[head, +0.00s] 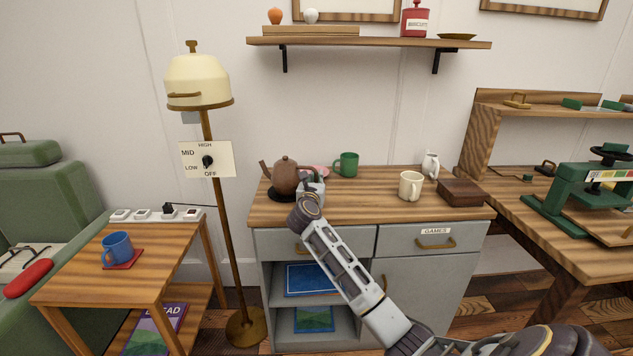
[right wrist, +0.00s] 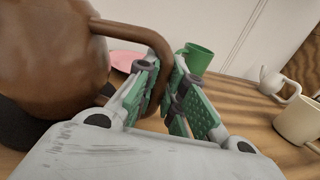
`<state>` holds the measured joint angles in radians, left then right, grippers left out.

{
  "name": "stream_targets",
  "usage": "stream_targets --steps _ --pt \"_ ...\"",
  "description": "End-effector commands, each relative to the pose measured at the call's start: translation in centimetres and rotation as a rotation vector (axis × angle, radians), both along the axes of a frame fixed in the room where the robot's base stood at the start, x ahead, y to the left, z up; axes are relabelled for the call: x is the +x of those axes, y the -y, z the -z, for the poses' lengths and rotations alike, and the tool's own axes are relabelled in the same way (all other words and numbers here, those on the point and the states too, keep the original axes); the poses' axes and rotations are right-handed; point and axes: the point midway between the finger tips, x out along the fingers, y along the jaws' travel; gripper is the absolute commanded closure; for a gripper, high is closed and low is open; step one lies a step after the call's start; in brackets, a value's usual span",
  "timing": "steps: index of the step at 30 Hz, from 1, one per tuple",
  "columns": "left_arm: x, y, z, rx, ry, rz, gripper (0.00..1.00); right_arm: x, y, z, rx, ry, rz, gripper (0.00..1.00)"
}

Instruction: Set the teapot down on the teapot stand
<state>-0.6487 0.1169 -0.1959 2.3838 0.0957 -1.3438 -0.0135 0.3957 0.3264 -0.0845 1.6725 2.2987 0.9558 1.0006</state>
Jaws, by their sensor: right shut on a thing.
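The brown teapot (head: 284,175) is upright at the left end of the cabinet top, its spout to the left. The black round teapot stand (head: 272,194) shows under it, mostly hidden by the pot. I cannot tell whether the pot touches the stand. My right gripper (head: 309,183) is at the teapot's right side. In the right wrist view, its green-padded fingers (right wrist: 166,98) are shut on the handle of the teapot (right wrist: 50,65), and the dark stand (right wrist: 18,130) shows below the pot. My left gripper is not in view.
A pink plate (head: 320,170) and a green mug (head: 347,164) stand behind my right gripper. A cream mug (head: 410,186), a white jug (head: 430,165) and a dark wooden box (head: 461,193) stand farther right. The middle of the cabinet top (head: 365,205) is clear.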

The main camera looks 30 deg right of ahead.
Motion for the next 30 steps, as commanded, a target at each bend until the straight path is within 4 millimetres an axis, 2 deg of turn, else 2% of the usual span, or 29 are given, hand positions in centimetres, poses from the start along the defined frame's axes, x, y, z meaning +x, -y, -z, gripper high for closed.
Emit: stream_targets --steps 9,10,15,30 --pt "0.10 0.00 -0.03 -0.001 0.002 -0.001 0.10 -0.01 0.02 -0.20 0.000 0.007 0.000 1.00" --pt "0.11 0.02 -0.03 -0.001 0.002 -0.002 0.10 -0.01 0.04 0.11 0.000 0.000 0.000 0.86" --pt "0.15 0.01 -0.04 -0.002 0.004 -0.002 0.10 -0.01 0.02 0.09 0.000 0.000 0.000 0.67" --pt "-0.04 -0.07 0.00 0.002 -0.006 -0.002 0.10 -0.19 -0.23 -0.09 0.001 0.001 -0.001 0.67"
